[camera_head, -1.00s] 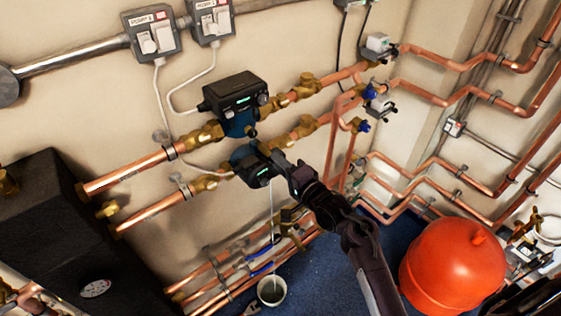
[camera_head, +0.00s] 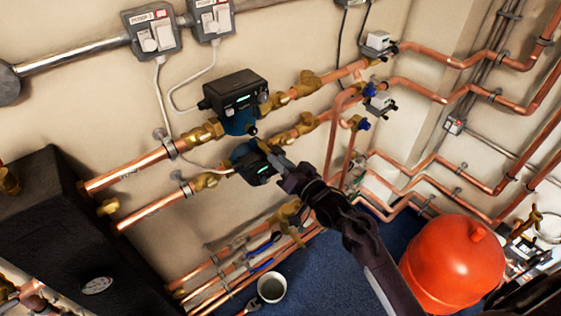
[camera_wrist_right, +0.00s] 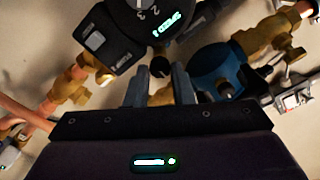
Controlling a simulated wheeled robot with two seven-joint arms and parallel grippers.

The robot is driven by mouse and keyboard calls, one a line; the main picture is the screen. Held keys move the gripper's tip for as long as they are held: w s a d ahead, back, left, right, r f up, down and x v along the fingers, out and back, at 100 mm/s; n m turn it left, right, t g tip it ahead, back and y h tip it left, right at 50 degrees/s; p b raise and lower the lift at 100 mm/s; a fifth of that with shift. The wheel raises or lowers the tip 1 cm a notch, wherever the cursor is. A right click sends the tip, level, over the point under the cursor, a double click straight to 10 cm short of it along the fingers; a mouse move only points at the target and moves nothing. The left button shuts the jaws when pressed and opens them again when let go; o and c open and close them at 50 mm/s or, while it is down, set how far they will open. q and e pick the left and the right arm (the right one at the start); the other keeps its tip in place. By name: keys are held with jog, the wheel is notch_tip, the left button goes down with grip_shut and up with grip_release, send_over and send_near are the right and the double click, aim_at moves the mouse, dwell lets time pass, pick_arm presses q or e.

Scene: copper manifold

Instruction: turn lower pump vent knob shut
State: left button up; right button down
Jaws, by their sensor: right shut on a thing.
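The lower pump (camera_head: 241,153) has a blue body and a dark control head with a lit green display, on the lower copper pipe. My right gripper (camera_head: 280,165) is at the right side of its head and hides the vent knob in the head view. In the right wrist view, the small black vent knob (camera_wrist_right: 159,67) sits between the tips of my right gripper (camera_wrist_right: 161,75), which is shut on it. The pump's dark head with a speed display (camera_wrist_right: 150,30) is just above. No stream shows below the pump. My left gripper is not in view.
The upper pump (camera_head: 238,105) sits close above on the parallel pipe. A white cup (camera_head: 271,289) stands on the blue floor below. Copper pipes run right of the pumps, and a red tank (camera_head: 457,262) is at the lower right.

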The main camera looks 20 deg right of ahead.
jog(key=shift+f+n, duration=0.1)
jog(key=shift+n, duration=0.3)
jog(key=c, duration=1.3)
grip_release()
jog(key=shift+o, duration=0.2)
jog(key=b+v, duration=0.2)
jog(key=v, duration=0.5)
jog(key=shift+s, duration=0.4)
jog(key=shift+d, duration=0.1)
